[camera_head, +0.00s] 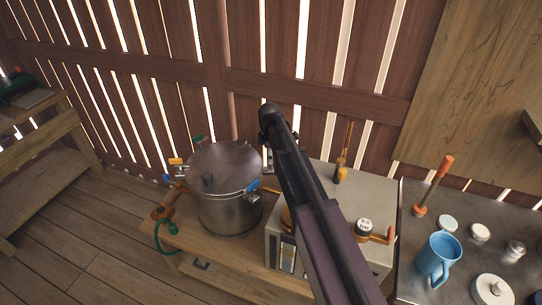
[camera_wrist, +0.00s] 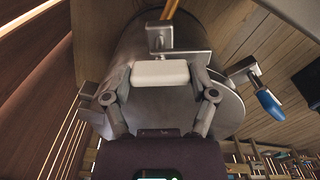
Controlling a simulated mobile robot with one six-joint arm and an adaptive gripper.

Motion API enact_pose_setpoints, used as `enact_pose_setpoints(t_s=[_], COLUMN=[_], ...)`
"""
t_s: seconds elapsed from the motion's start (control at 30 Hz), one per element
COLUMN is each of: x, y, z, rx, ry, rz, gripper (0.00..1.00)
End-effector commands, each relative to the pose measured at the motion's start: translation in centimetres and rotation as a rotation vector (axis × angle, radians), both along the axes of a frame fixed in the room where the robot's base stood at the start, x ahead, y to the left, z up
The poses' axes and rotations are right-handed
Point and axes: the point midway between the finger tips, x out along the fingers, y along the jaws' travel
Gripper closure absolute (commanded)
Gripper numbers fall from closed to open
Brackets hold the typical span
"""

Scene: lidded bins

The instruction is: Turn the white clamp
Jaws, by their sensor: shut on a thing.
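The white clamp (camera_wrist: 160,73) shows in the wrist view as a pale block on a metal bracket at the rim of the metal pot (camera_wrist: 130,45). My gripper (camera_wrist: 160,76) has one finger at each end of the white block and is shut on it. In the head view the pot (camera_head: 228,212) stands lidded on a wooden bench. The white clamp and my gripper cannot be made out there; my dark arm crosses the area to the right of the pot.
A blue-handled clamp (camera_wrist: 268,103) sits on the pot's rim, also in the head view (camera_head: 253,184). A yellow-orange clamp (camera_head: 177,161) is at the rim's left. A pale box-shaped unit (camera_head: 375,196) stands right of the pot. A blue mug (camera_head: 438,258) is farther right.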

Motion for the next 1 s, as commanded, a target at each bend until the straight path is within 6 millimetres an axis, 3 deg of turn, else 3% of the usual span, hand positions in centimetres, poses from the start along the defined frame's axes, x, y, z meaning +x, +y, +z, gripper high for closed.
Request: enact_pose_setpoints(t_s=[1.0], x=[-0.23], y=[0.1], z=[-0.02], rx=[0.003], ry=[0.006], rz=[-0.928], gripper=[0.73])
